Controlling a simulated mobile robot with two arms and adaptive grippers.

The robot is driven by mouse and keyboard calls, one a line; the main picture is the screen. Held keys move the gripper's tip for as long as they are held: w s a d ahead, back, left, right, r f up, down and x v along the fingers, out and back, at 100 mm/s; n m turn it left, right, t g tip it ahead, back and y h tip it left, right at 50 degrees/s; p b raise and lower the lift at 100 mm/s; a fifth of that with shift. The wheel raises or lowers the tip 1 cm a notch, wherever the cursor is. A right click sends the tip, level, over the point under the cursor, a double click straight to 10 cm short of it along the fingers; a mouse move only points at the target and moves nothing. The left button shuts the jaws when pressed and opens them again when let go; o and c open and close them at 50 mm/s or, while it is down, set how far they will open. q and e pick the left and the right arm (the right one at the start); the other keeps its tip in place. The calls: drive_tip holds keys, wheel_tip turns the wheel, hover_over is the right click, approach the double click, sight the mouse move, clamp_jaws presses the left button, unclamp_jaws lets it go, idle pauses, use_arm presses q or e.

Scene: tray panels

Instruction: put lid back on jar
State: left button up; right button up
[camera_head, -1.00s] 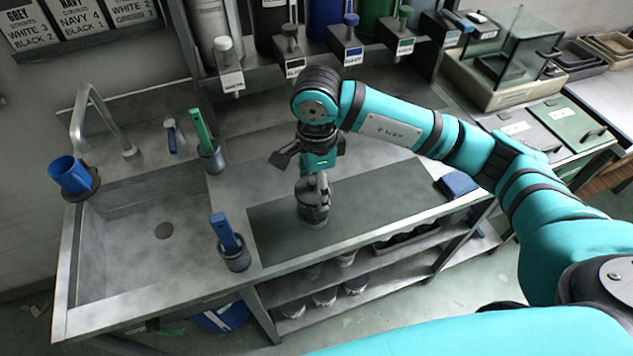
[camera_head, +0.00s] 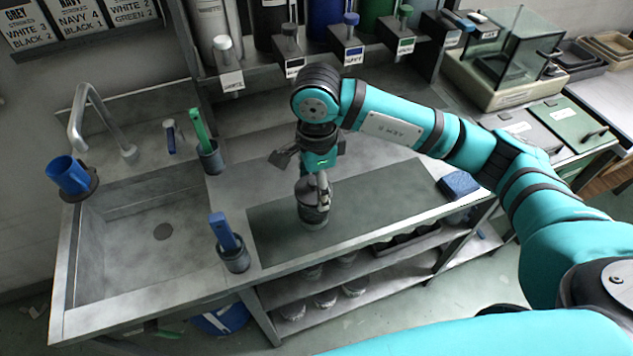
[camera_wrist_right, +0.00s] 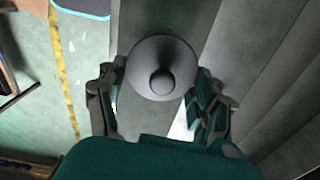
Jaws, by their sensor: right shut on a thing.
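A dark grey jar (camera_head: 313,216) stands upright on the dark mat (camera_head: 365,197), near the mat's left end. My right gripper (camera_head: 317,183) points down over the jar, its fingers closed around the grey lid (camera_head: 306,187). In the right wrist view the round lid (camera_wrist_right: 150,53) with its central knob lies between the two fingers (camera_wrist_right: 160,82) and hides what is below it. The lid is at the jar's mouth; I cannot tell whether it rests on the rim or hangs just above it. My left gripper is not in view.
A blue-handled tool in a grey cup (camera_head: 235,258) stands left of the mat, beside the sink (camera_head: 150,265). Dispensers with labels line the back. The mat's middle is clear.

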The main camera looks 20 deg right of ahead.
drive_tip(key=o, duration=1.1)
drive_tip(key=shift+r, duration=0.1)
drive_tip(key=shift+r+p, duration=1.5)
drive_tip(key=shift+r, duration=1.9)
clamp_jaws()
